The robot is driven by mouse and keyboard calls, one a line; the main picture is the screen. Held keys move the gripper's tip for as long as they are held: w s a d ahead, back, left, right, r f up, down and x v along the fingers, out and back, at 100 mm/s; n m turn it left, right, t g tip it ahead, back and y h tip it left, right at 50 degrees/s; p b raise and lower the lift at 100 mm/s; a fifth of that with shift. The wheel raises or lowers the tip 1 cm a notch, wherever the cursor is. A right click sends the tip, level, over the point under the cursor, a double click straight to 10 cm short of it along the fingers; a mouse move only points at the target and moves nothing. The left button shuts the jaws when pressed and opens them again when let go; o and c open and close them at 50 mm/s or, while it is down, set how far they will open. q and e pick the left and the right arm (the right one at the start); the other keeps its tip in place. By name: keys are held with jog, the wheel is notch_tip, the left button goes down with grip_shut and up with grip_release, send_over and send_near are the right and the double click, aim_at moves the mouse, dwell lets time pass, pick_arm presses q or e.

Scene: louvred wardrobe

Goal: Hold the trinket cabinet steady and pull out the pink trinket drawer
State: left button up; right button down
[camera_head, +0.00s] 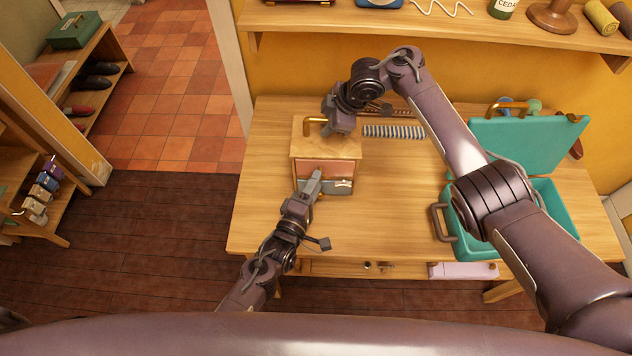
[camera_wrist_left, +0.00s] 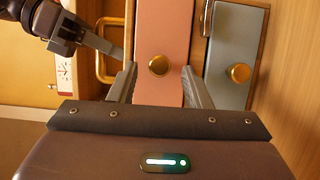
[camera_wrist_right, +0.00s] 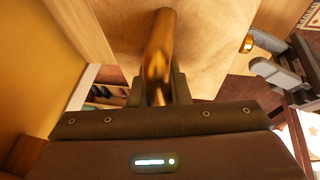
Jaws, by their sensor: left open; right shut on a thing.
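The wooden trinket cabinet (camera_head: 326,147) stands on the table, with a brass handle (camera_head: 312,121) on top. Its pink trinket drawer (camera_head: 320,167) looks closed. In the left wrist view the pink drawer (camera_wrist_left: 164,28) has a round brass knob (camera_wrist_left: 158,66). My left gripper (camera_head: 316,178) is open in front of the drawer, its fingers either side of the knob's line; contact cannot be told. My right gripper (camera_head: 335,127) is shut on the brass handle, which fills the space between its fingers in the right wrist view (camera_wrist_right: 158,55).
A grey-blue drawer (camera_wrist_left: 228,85) with its own knob sits beside the pink one. A striped roll (camera_head: 394,132) lies right of the cabinet. An open teal case (camera_head: 527,145) stands farther right, behind my right arm. The table is clear left of the cabinet.

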pick_arm(q)
jog(key=shift+w+d, duration=0.2)
jog(key=shift+w, duration=0.35)
grip_shut()
jog(key=s, duration=0.9)
jog(key=shift+s, duration=0.2)
grip_release()
jog(key=shift+w, duration=0.1)
jog(key=v, duration=1.2)
